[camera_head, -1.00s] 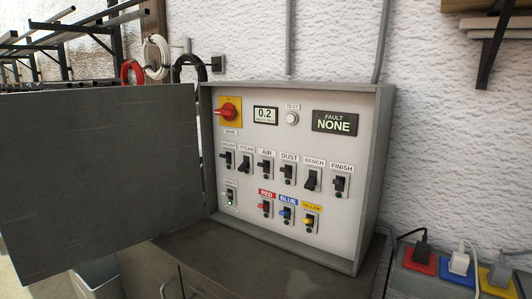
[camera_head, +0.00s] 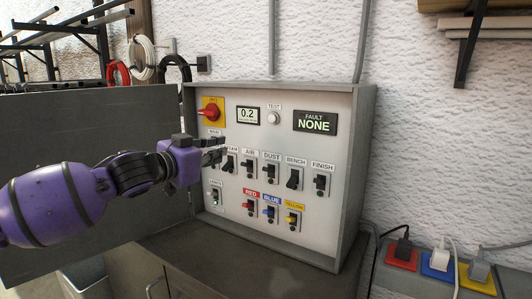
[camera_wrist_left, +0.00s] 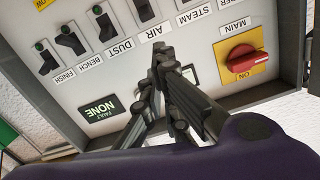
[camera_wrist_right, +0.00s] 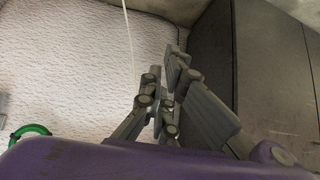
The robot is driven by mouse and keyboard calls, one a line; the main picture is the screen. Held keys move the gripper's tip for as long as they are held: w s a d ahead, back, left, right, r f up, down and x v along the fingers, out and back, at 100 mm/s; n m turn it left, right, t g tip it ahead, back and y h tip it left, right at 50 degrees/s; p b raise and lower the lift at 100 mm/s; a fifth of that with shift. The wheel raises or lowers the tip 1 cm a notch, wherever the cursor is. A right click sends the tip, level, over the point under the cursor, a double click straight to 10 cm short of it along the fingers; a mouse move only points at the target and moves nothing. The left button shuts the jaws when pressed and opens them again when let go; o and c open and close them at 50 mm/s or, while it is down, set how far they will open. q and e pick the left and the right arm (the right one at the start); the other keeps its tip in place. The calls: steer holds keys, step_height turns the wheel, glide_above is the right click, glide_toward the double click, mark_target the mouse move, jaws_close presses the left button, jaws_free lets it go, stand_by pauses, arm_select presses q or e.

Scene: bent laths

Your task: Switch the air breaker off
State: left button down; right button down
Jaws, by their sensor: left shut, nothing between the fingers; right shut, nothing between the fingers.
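The air breaker (camera_head: 249,168) is a small black lever switch under the AIR label in the upper breaker row of the open panel (camera_head: 355,180). It also shows at the top of the left wrist view (camera_wrist_left: 144,11). Its exact lever position is too small to read. My left gripper (camera_head: 222,149) is shut and empty, in front of the panel, left of the air breaker and over the leftmost breaker, which it hides. In the left wrist view its fingers (camera_wrist_left: 163,58) point toward the AIR and STEAM labels; contact cannot be told. My right gripper (camera_wrist_right: 172,72) is shut and empty, away from the panel.
The steam (camera_head: 230,163) and dust (camera_head: 270,173) breakers flank the air breaker closely. The red main switch (camera_head: 210,113) is upper left. The fault display (camera_head: 315,123) reads NONE. The open grey door (camera_head: 70,130) stands left.

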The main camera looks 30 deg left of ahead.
mark_target(246, 165)
arm_select(q)
steer(key=shift+d+f+n, duration=0.1)
steer(key=shift+f+n, duration=0.45)
steer(key=shift+n, duration=0.45)
arm_select(e)
steer(key=shift+a, duration=0.1)
arm_select(q)
steer(key=shift+w, duration=0.15)
